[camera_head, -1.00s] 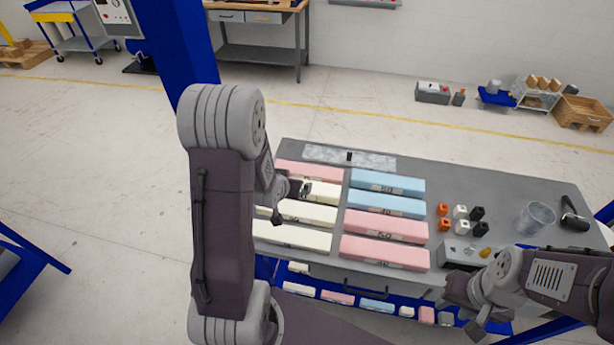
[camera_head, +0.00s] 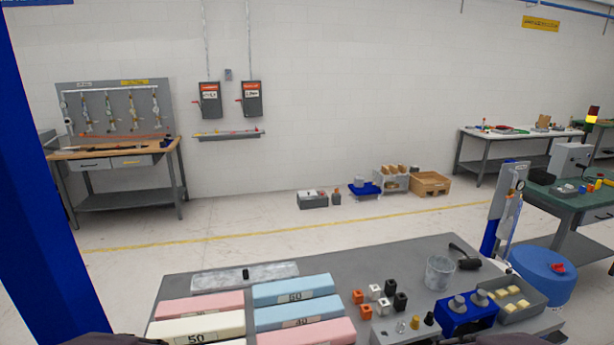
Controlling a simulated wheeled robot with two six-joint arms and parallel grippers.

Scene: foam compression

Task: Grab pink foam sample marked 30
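Foam bars lie in two columns on the grey table (camera_head: 210,262). At the top of the left column is a pink foam bar (camera_head: 180,306); its label is too small to read surely. Below it is a cream bar (camera_head: 180,328) marked 50. The right column has a blue bar (camera_head: 275,291) marked 60, another blue bar (camera_head: 275,317) that seems marked 40, and a pink bar (camera_head: 310,333) cut by the bottom edge. Neither gripper is in view; only dark parts of my arms show at the bottom edge.
Small orange, white and black cubes (camera_head: 381,307) stand right of the foam. A clear cup (camera_head: 440,272), a blue fixture (camera_head: 466,312) and a grey tray (camera_head: 515,304) are further right. A pale plate (camera_head: 245,277) lies behind the foam. A blue column (camera_head: 45,170) rises at left.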

